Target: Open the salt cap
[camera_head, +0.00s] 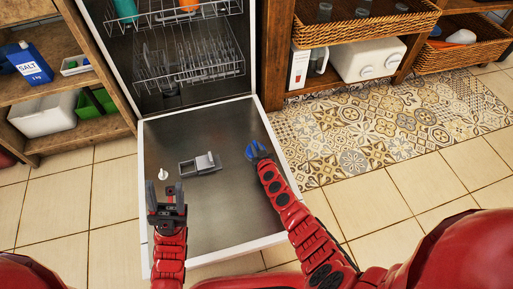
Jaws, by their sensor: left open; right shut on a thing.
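A blue box labelled SALT (28,63) stands upright on the left shelf, with a small white part at its top. My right gripper (259,155) is shut on a small blue thing (252,149) above the right side of the open dishwasher door (213,230). I cannot tell whether this blue thing is the salt cap. My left gripper (166,191) is open and empty above the left side of the door. A small white piece (163,174) stands just beyond its fingertips. A grey dispenser with its lid raised (201,164) is between the grippers.
Wire racks (188,70) fill the dishwasher behind the door. A white bin (45,114) and green containers are on the lower left shelf. Wicker baskets (365,26) and a white appliance (366,60) are at right. The door's near part is clear.

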